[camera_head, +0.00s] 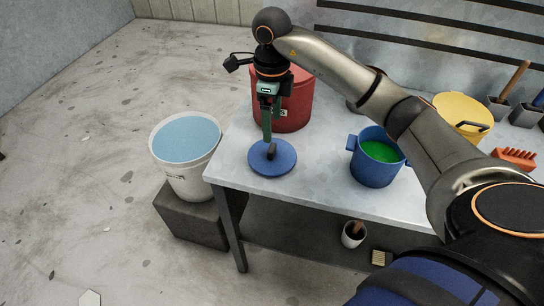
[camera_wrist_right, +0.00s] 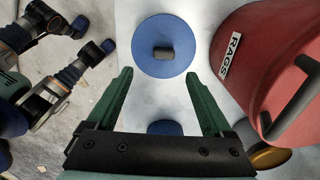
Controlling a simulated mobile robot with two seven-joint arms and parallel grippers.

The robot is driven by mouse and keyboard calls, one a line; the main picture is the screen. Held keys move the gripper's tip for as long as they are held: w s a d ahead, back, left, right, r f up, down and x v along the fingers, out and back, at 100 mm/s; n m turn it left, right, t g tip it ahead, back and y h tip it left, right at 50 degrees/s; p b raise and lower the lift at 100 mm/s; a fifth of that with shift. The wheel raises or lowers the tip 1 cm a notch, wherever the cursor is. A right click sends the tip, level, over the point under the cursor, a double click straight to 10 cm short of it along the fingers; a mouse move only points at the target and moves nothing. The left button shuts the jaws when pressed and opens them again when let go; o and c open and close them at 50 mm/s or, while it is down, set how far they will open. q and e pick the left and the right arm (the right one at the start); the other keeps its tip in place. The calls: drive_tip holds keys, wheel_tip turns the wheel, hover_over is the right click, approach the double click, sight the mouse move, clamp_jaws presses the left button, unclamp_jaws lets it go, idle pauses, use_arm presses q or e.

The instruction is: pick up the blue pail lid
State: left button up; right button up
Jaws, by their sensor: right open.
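The blue pail lid (camera_head: 285,163) is a flat round disc lying on the grey table near its left front corner. A small dark handle stands at its middle. In the right wrist view the whole lid (camera_wrist_right: 147,48) shows, with its handle (camera_wrist_right: 168,54), just beyond the fingertips. My right gripper (camera_head: 267,136) points down over the lid. Its green fingers (camera_wrist_right: 158,75) are apart with nothing between them. In the head view the fingers overlap the handle area, so the exact gap is hard to tell. My left gripper is not in the head view.
A red pail (camera_head: 298,104), labelled RAGS in the wrist view (camera_wrist_right: 292,75), stands close behind the lid. A blue pot with green contents (camera_head: 374,168) and a yellow bucket (camera_head: 462,115) stand to the right. A white bucket of water (camera_head: 187,177) sits left of the table.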

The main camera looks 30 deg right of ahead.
sight(272, 147)
wheel_tip(272, 147, down, 3)
drive_tip(key=shift+f, duration=0.1)
drive_tip(key=shift+w+d+f, duration=0.1)
drive_tip(key=shift+w+f, duration=0.05)
drive_tip(key=shift+f, duration=1.15)
drive_tip(key=shift+w+d+f, duration=0.1)
drive_tip(key=shift+w+f, duration=0.05)
drive_tip(key=shift+f, duration=1.15)
clamp_jaws()
